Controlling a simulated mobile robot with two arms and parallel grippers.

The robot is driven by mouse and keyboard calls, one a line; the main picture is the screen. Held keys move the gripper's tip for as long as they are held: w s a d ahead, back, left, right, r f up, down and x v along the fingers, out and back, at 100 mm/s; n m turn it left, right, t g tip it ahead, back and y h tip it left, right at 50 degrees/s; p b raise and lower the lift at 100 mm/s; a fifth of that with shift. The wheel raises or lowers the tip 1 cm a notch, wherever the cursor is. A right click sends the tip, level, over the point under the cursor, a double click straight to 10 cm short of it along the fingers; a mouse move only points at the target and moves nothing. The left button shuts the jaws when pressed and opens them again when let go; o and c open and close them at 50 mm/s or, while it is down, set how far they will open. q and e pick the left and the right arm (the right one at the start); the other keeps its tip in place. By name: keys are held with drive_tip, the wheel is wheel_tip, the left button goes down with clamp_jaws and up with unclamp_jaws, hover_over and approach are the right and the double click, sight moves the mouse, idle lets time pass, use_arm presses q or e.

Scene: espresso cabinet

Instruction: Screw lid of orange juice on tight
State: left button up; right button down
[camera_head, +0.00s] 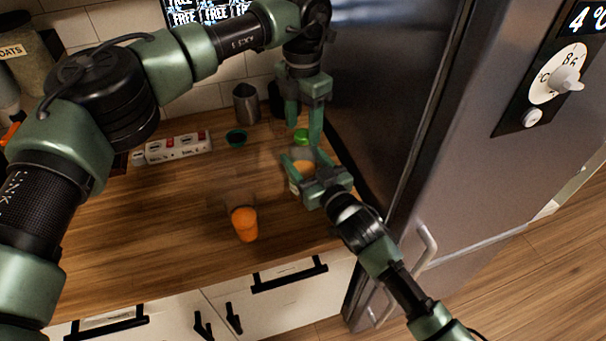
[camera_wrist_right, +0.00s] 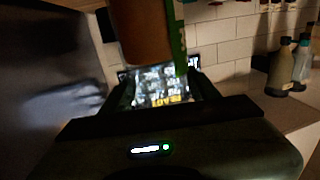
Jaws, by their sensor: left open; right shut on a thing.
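The orange juice bottle (camera_head: 302,156) stands on the counter near the fridge, clear above and orange lower down. Its green lid (camera_head: 302,136) shows at its top; I cannot tell how tightly it sits. My right gripper (camera_head: 296,178) comes in from the lower right and is shut around the bottle, hiding its lower part. In the right wrist view an orange-brown body (camera_wrist_right: 142,35) with a green strip is close to the camera, dark and cut off. My left gripper (camera_head: 304,130) points down from above, open, its fingers around or just above the lid.
A glass of orange drink (camera_head: 245,225) stands near the counter's front edge. The fridge (camera_head: 400,120) bounds the right. The counter's left-middle is clear.

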use_arm(q)
drive_tip(key=shift+r, duration=1.15)
drive_tip(key=shift+c, duration=0.3)
drive_tip(key=shift+r, duration=1.75)
drive_tip(key=shift+f, duration=0.1)
drive_tip(key=shift+f, duration=3.95)
